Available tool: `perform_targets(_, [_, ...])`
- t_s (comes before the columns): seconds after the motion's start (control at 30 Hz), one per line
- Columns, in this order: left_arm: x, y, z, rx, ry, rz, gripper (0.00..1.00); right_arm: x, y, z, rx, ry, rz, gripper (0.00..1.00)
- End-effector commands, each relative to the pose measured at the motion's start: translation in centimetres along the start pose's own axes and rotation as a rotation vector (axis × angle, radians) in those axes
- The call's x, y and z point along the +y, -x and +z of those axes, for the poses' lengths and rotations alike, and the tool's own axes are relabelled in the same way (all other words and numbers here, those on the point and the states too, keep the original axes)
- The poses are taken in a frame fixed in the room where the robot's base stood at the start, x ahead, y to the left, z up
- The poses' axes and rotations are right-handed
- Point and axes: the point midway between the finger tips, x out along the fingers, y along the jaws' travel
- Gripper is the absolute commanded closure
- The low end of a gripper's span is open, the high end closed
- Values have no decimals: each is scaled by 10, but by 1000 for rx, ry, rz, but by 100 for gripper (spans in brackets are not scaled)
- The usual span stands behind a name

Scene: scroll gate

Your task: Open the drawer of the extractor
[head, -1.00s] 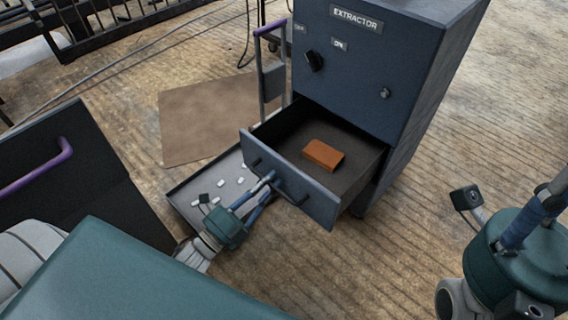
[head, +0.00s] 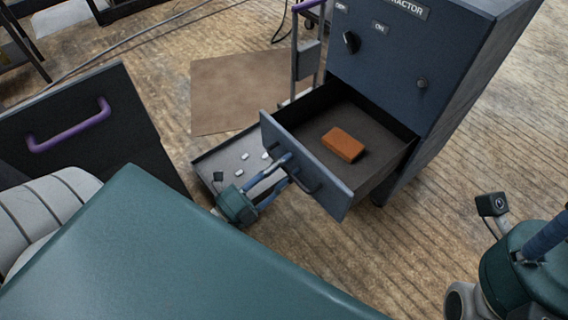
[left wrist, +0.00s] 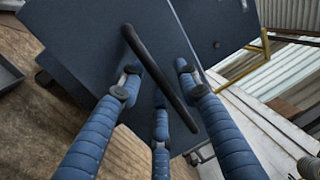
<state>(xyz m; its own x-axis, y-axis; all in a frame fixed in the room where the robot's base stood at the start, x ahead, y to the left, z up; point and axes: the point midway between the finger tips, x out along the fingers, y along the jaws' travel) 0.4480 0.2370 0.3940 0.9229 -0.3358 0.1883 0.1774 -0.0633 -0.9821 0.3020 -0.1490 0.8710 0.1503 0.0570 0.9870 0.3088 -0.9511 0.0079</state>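The dark blue extractor (head: 395,65) stands at the upper right of the head view. Its drawer (head: 340,190) is pulled well out, and an orange-brown block (head: 343,145) lies inside. A dark bar handle (head: 305,181) is on the drawer front; it crosses the left wrist view diagonally (left wrist: 160,78). My left gripper (head: 288,167) is at this handle. In the left wrist view its three blue fingers (left wrist: 157,88) are spread on both sides of the bar, with gaps between them. My right gripper (head: 540,240) shows only partly at the right edge; its fingertips are hidden.
A grey tray (head: 215,157) with small white pieces lies on the floor left of the drawer. A black panel with a purple handle (head: 70,128) stands at the left. A brown mat (head: 235,90) lies behind. Wooden floor (head: 400,260) is clear in front of the extractor.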

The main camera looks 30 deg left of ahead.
Motion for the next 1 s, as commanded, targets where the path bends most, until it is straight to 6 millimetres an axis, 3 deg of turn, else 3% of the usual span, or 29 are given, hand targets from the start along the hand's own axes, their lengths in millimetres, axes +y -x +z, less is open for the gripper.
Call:
perform_targets(0.27, [2, 11, 0, -1, 1, 4, 67, 0, 0, 0, 1, 1, 0, 60])
perform_targets(0.7, [1, 98, 0, -1, 0, 4, 67, 0, 0, 0, 1, 1, 0, 60])
perform_targets(1.0, [0, 120, 0, -1, 0, -1, 67, 0, 0, 0, 1, 1, 0, 60])
